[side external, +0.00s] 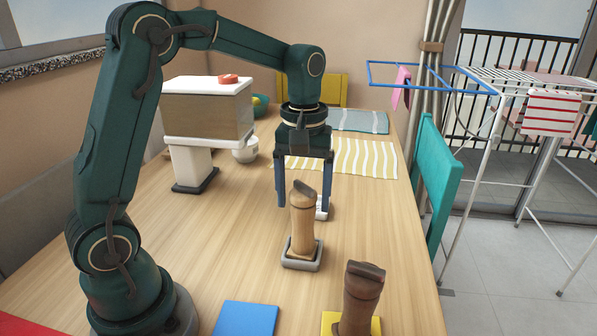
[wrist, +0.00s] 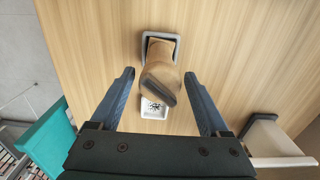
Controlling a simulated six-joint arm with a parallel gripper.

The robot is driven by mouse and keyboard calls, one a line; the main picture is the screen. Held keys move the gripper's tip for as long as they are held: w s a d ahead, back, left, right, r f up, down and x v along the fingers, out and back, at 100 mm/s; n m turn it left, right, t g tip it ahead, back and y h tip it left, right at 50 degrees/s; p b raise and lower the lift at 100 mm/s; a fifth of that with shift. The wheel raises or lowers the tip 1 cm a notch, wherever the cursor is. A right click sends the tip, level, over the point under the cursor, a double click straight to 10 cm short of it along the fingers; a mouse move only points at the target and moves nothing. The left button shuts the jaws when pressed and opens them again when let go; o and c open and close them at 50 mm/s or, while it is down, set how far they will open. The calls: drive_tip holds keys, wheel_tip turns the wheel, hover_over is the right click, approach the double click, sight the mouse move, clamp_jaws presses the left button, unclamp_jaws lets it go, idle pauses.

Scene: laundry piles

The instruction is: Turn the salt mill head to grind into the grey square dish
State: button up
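A light wooden mill (side external: 303,222) with a slanted grip on its head stands upright in the grey square dish (side external: 290,262). A darker wooden mill (side external: 358,300) stands at the front on a yellow square (side external: 329,321). No label shows which holds salt. My gripper (side external: 303,207) points down, open and empty, just behind the light mill in the side view. In the wrist view the light mill's head (wrist: 160,83) appears between the open fingers (wrist: 158,75); contact cannot be seen. A small white dish with dark specks or a mark (wrist: 153,108) lies beside the grey dish (wrist: 174,40).
A blue square (side external: 246,318) lies at the front. A box on a white stand (side external: 194,168) and a white bowl (side external: 245,152) stand behind left. Striped cloths (side external: 350,158) lie at the back. A teal chair back (side external: 436,170) stands at the right edge. The tabletop between is bare.

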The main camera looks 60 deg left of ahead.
drive_tip(key=c, duration=0.7)
drive_tip(key=m, duration=0.8)
drive_tip(key=o, duration=0.8)
drive_tip(key=shift+r, duration=3)
